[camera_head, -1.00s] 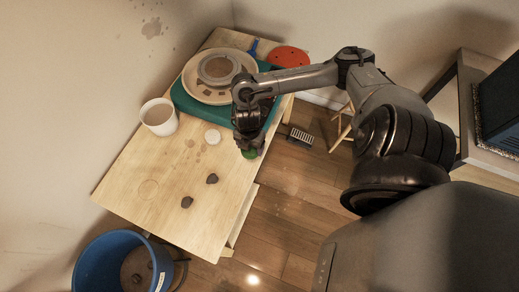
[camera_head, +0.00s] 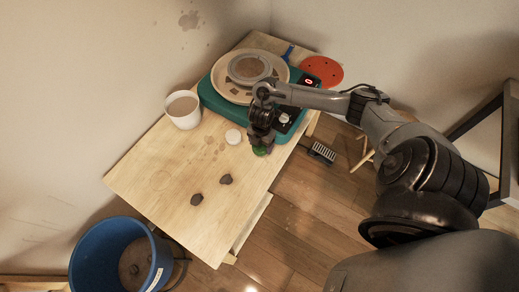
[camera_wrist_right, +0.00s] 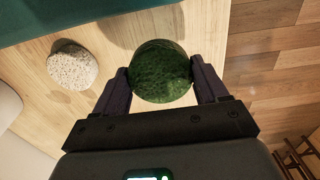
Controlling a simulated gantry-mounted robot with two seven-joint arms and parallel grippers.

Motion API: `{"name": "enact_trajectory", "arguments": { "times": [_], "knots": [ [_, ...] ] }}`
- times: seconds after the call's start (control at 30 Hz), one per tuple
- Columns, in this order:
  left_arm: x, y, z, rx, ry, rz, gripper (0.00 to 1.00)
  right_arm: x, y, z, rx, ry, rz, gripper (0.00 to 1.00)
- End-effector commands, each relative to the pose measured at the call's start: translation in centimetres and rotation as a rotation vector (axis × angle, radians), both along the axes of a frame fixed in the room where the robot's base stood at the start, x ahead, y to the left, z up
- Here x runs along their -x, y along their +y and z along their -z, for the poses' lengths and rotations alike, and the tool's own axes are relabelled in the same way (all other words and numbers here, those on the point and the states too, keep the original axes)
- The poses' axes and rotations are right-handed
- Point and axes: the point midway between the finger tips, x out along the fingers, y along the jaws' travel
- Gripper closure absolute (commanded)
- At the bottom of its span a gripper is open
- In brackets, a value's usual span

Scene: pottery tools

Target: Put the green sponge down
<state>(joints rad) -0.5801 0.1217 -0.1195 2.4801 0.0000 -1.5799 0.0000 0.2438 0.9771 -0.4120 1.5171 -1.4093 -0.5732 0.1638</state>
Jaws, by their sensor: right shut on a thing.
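The green sponge (camera_wrist_right: 161,66) is a round, dark green piece held between the two fingers of my right gripper (camera_wrist_right: 161,82) in the right wrist view. In the head view the sponge (camera_head: 260,151) shows as a small green patch under my right gripper (camera_head: 261,147), near the right edge of the wooden table (camera_head: 190,165). I cannot tell whether the sponge touches the tabletop. My left gripper is not in view.
A pale round sponge (camera_head: 233,136) lies left of the gripper. The teal pottery wheel (camera_head: 212,99) stands behind it, with a white cup (camera_head: 183,122) to the left. Two dark lumps (camera_head: 225,179) lie nearer the front. A blue bucket (camera_head: 90,255) stands on the floor.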

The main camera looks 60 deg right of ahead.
Motion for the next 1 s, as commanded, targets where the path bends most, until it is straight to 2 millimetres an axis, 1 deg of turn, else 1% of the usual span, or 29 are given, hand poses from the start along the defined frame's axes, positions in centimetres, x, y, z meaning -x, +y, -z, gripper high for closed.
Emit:
{"name": "enact_trajectory", "arguments": {
  "times": [0.03, 0.1, 0.27, 0.37, 0.5, 0.6, 0.87, 1.0],
  "knots": [
    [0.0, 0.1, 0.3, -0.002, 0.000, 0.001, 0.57, -0.5, -0.2, 0.3, -0.001, -0.001, 0.002, 0.42],
    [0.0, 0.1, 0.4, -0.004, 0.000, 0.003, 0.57, -0.8, -0.3, 0.6, -0.001, 0.000, 0.001, 0.42],
    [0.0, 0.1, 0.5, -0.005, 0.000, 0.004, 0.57, -0.9, -0.4, 1.0, -0.001, 0.001, -0.001, 0.42],
    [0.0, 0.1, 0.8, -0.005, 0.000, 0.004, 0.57, -0.9, -0.4, 1.9, -0.001, 0.002, 0.000, 0.42],
    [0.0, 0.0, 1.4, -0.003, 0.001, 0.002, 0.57, -0.9, -0.4, 3.8, -0.001, 0.002, 0.002, 0.42],
    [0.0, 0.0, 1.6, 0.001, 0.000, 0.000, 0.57, -0.9, -0.4, 4.6, -0.001, 0.001, 0.000, 0.42],
    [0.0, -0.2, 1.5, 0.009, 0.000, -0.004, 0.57, -0.9, -0.5, 4.6, 0.000, 0.000, 0.000, 0.42],
    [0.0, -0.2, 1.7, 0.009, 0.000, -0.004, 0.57, -0.9, -0.4, 5.0, 0.000, 0.001, 0.000, 0.42]
  ]
}}
